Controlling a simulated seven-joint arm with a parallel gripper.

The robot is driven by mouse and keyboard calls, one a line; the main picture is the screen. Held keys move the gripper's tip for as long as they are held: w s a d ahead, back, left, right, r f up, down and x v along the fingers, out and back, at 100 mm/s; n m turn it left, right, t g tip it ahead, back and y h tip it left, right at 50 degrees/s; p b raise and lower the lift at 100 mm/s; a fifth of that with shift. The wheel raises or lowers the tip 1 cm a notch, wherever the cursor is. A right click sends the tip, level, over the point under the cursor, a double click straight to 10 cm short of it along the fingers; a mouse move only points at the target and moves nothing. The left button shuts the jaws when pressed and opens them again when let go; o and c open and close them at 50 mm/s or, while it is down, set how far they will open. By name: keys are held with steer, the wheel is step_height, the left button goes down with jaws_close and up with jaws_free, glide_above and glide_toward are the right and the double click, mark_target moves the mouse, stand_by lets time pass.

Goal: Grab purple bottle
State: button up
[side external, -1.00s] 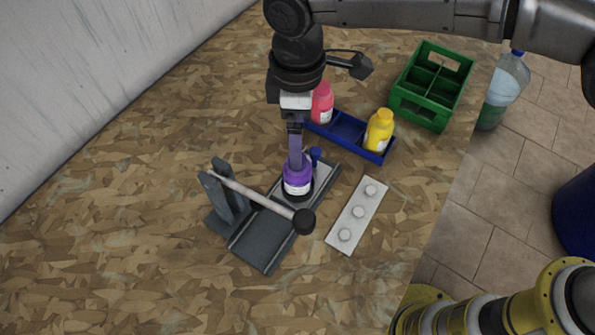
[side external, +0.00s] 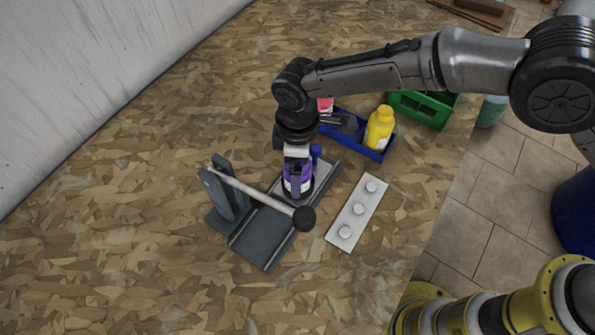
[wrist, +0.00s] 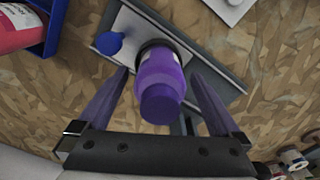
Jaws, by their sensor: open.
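The purple bottle (wrist: 160,75) stands in a dark round holder on the grey fixture (side external: 264,236). In the side view the bottle (side external: 307,178) is partly hidden by my gripper (side external: 297,184), which points down over it. In the wrist view my gripper (wrist: 160,78) is open, with one finger on each side of the bottle. Gaps show between the fingers and the bottle, and its purple cap faces the camera.
A lever with a black knob (side external: 304,219) crosses the fixture close to the bottle. A blue knob (wrist: 109,43) sits beside it. A blue tray (side external: 374,155) holds yellow (side external: 379,128) and red (side external: 325,104) bottles. A white plate (side external: 357,213) lies right; a green crate (side external: 424,109) stands behind.

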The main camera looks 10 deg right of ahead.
steer(key=shift+c, duration=0.3)
jaws_close()
stand_by(0.3)
steer(key=shift+r, duration=0.1)
